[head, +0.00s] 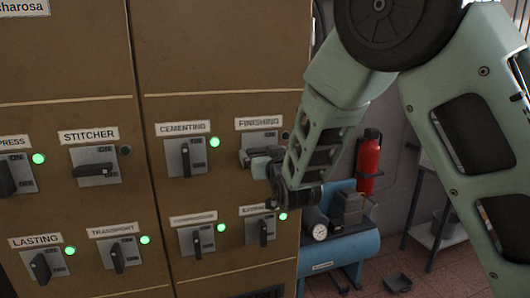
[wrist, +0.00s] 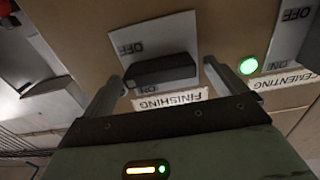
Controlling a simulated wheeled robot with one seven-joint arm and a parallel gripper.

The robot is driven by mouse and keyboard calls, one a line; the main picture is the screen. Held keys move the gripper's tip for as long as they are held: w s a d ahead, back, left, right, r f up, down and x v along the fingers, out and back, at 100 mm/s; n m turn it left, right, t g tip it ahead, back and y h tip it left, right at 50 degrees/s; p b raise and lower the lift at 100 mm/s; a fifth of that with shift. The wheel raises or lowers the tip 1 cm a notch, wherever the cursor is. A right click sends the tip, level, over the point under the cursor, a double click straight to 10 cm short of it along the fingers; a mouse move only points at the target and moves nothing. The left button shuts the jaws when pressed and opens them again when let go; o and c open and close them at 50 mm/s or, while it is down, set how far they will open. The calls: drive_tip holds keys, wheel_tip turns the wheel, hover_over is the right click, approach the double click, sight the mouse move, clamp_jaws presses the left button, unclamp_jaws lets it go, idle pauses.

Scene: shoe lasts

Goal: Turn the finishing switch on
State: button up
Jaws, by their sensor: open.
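The finishing switch (head: 258,140) is on the brown cabinet, under the FINISHING label (head: 259,123) at upper right. Its black handle (wrist: 163,69) lies crosswise in the wrist view, where the labels appear upside down. The small lamp (head: 285,135) beside this switch is dark. My gripper (head: 262,167) is at the switch and hides its lower part in the head view. In the wrist view my gripper (wrist: 169,75) is open, with one finger near each end of the handle. I cannot tell whether either finger touches it.
The cementing switch (head: 186,157), beside the finishing switch, has an upright handle and a lit green lamp (wrist: 248,66). The stitcher switch (head: 95,168) has a crosswise handle and dark lamp. A blue compressor (head: 345,247) and red extinguisher (head: 368,160) stand right of the cabinet.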

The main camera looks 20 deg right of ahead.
drive_tip(key=c, duration=1)
drive_tip(key=shift+a+f+n+b, duration=0.15)
drive_tip(key=shift+n+b, duration=0.35)
drive_tip(key=shift+n, duration=4)
drive_tip(key=shift+a+f+n+b, duration=0.1)
drive_tip(key=shift+n+b, duration=0.35)
drive_tip(key=shift+n, duration=4.05)
